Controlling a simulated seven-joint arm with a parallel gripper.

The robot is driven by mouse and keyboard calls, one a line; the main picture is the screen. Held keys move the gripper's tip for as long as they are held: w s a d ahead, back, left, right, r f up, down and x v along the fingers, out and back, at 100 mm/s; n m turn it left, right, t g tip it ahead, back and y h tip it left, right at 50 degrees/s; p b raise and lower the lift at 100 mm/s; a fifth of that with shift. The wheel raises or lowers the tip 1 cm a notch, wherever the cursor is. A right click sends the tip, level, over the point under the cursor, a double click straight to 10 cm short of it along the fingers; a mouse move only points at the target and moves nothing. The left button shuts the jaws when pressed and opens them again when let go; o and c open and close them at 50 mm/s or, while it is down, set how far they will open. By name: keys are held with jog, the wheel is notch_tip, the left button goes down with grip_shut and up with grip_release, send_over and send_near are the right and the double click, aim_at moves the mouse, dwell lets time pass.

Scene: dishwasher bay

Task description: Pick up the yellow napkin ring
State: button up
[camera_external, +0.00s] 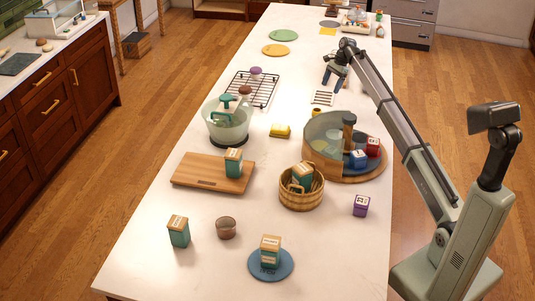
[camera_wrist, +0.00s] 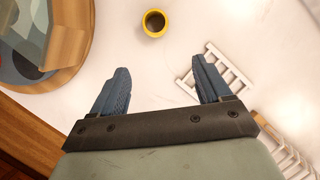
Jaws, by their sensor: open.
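The yellow napkin ring (camera_external: 317,112) lies on the white counter, just in front of a small white slatted rack in the external view. In the wrist view the yellow napkin ring (camera_wrist: 145,28) shows near the top centre as a round ring with a dark opening. My gripper (camera_external: 332,84) is above the counter, a little behind the ring. In the wrist view my gripper (camera_wrist: 161,65) is open and empty, its two blue fingers wide apart. The ring lies beyond the fingertips, roughly in line with the gap between them, and is not touched.
The white slatted rack (camera_wrist: 220,78) is close to the right finger. A round wooden turntable (camera_external: 310,158) with jars stands close to the ring, at left in the wrist view. A yellow block (camera_external: 280,131) and a black wire rack (camera_external: 251,88) lie to the left.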

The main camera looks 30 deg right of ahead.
jog(key=a, duration=0.2)
send_over(317, 110)
jog(key=s+d, duration=0.1)
jog(key=d, duration=0.1)
jog(key=shift+g, duration=0.3)
jog(key=f, duration=0.6)
jog(key=shift+s+a+f, duration=0.2)
jog(key=shift+f, duration=0.15)
jog(key=shift+x, duration=2.95)
jog(key=shift+w+a, duration=0.15)
jog(key=shift+c, duration=0.2)
jog(key=c, duration=1)
jog(key=shift+r, duration=0.15)
